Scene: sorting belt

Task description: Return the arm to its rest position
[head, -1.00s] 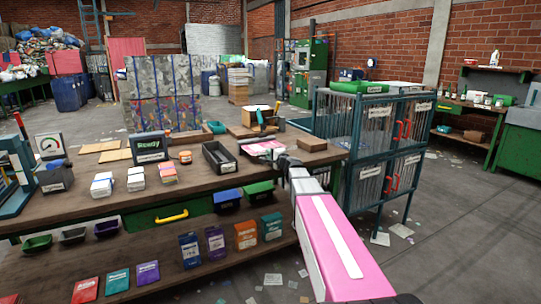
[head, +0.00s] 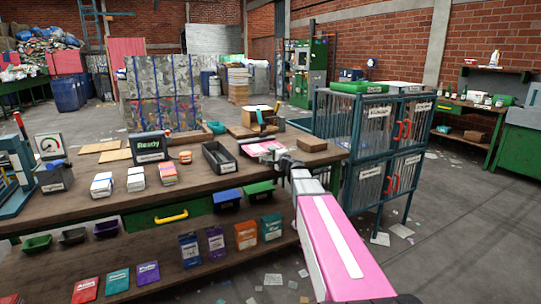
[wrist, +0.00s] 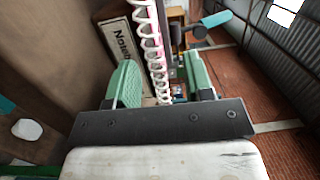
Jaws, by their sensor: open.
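My arm, with its pink and white link, reaches forward to the right end of the wooden workbench (head: 120,195) in the head view. My gripper (head: 281,159) is near the bench's front right edge, beside a pink item (head: 263,148) lying on the top. In the wrist view, the green finger pads of my gripper (wrist: 160,82) stand wide apart. A white spiral binding (wrist: 150,40) and a label starting "Note" (wrist: 122,42) show beyond the fingers. Nothing is visibly clamped. Whether the pads touch anything is unclear.
A blue wire cage (head: 372,150) with red handles stands close to the right of my arm. A black tray (head: 219,158), a "Ready" display (head: 149,146) and small stacks stand on the bench. Open floor lies at the front right.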

